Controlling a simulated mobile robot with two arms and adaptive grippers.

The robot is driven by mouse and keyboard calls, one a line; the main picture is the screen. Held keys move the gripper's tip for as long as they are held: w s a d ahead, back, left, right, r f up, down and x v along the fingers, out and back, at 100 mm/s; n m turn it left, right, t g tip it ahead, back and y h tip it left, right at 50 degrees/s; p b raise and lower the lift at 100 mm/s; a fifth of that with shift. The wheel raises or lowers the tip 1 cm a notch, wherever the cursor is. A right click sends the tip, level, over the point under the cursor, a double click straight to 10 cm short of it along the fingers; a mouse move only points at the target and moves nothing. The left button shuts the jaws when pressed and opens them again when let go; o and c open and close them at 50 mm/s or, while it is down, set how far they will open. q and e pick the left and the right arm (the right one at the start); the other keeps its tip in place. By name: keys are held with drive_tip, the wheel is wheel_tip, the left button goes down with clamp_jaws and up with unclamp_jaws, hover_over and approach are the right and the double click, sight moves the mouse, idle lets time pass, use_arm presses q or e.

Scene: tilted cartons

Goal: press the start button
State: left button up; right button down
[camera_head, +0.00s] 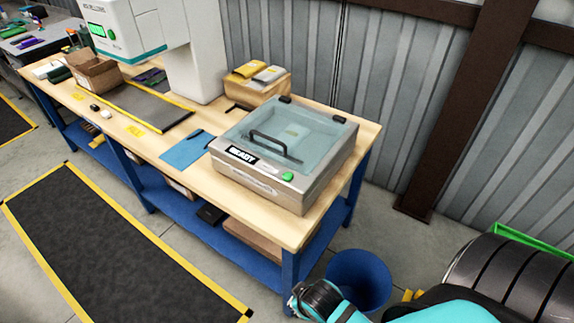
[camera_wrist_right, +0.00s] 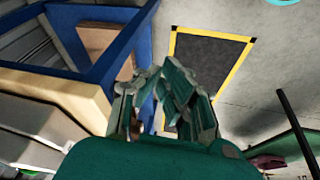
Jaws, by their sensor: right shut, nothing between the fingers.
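A grey machine (camera_head: 260,190) with a clear lid and a black handle sits at the right end of the wooden workbench. The lid is down, and a label on its front reads READY. A green button (camera_head: 287,177) is on its front right corner. My right gripper (camera_wrist_right: 162,88) is shut and empty in the right wrist view, beside the bench's edge. In the head view the end of my right arm is low at the bottom, below the bench top and apart from the button; its fingers are not clear there. My left gripper is not in view.
The workbench (camera_head: 355,145) has blue legs and a lower shelf. A blue bin (camera_head: 358,280) stands on the floor beside my right arm. A blue sheet (camera_head: 187,150) lies left of the machine. A carton (camera_head: 262,90) with packets stands behind. A white press (camera_head: 195,50) stands further left.

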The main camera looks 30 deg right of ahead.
drive_tip(key=w+d+r+t+h+p, duration=0.15)
drive_tip(key=w+r+t, duration=0.35)
drive_tip(key=w+r, duration=0.55)
drive_tip(key=w+d+r+t+h+p, duration=0.1)
drive_tip(key=w+d+r+t+p, duration=0.45)
drive_tip(key=r, duration=0.85)
drive_tip(key=w+a+r+n+t+y+b, duration=0.2)
drive_tip(key=w+a+r+n+y, duration=0.5)
drive_tip(key=w+r+n+y, duration=0.4)
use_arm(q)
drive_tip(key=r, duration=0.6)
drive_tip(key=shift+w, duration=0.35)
use_arm(e)
drive_tip(key=w+d+f+n+g+h, duration=0.1)
drive_tip(key=d+f+g, duration=0.3)
drive_tip(key=d, duration=0.3)
drive_tip(key=w+d+f+n+g+h, duration=0.1)
drive_tip(key=d+f+n+g, duration=0.1)
drive_tip(key=d+f+g, duration=0.3)
drive_tip(key=d, duration=0.3)
drive_tip(key=shift+f+h, duration=0.25)
drive_tip(key=shift+h, duration=0.1)
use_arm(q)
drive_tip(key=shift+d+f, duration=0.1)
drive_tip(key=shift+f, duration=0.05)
use_arm(e)
drive_tip(key=shift+w+d+f, duration=0.1)
